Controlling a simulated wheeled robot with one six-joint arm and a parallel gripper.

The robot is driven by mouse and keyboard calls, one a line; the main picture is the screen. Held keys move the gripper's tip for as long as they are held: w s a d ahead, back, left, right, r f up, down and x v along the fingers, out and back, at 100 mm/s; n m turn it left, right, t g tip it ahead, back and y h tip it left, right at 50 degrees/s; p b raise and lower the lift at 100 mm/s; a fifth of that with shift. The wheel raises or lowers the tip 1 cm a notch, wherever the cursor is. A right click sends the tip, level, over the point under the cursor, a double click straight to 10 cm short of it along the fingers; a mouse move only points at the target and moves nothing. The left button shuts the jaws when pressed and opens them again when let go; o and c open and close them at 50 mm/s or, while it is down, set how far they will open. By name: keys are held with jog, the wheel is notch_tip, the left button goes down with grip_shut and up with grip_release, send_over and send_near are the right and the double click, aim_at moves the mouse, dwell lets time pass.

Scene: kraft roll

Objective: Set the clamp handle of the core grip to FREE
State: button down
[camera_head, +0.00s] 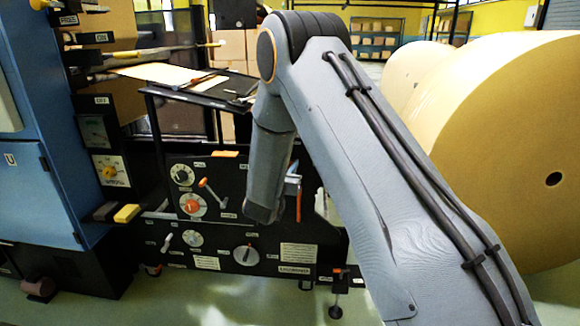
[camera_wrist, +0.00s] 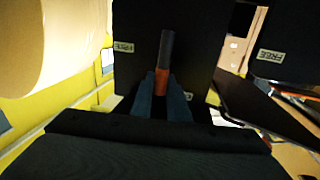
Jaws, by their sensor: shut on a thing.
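The clamp handle (camera_wrist: 166,50) shows in the wrist view as a dark grey bar with an orange-red section. My gripper (camera_wrist: 162,84) is shut on it, with the blue-grey fingers on either side of the orange-red section. The handle stands about upright in that picture against a black panel. A FREE label (camera_wrist: 124,47) is left of the handle and another FREE label (camera_wrist: 270,55) is on a black part at right; both look upside down. In the head view my forearm hides most of the grip; only a bit of orange-red and blue-grey shows beside my wrist.
The black machine front (camera_head: 215,225) carries other knobs and levers, including an orange dial (camera_head: 193,205). A blue cabinet (camera_head: 40,190) stands at left. A large kraft roll (camera_head: 510,140) fills the right side, close to my arm.

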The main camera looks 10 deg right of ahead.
jog(key=shift+d, duration=0.1)
jog(key=shift+s+d+f+m+g+y+b, duration=0.15)
jog(key=shift+d+f+m+y+b, duration=0.65)
jog(key=shift+m, duration=1.75)
jog(key=shift+s+d+f+m+g+y+b, duration=0.15)
jog(key=shift+f+m+y+b, duration=0.6)
jog(key=shift+m, duration=1.85)
jog(key=shift+s+d+f+m+g+y+b, duration=0.15)
jog(key=shift+d+m+y+b, duration=0.35)
jog(key=shift+m+b, duration=1.4)
jog(key=shift+m+p, duration=0.55)
jog(key=shift+m, duration=0.2)
jog(key=c, duration=1.7)
grip_release()
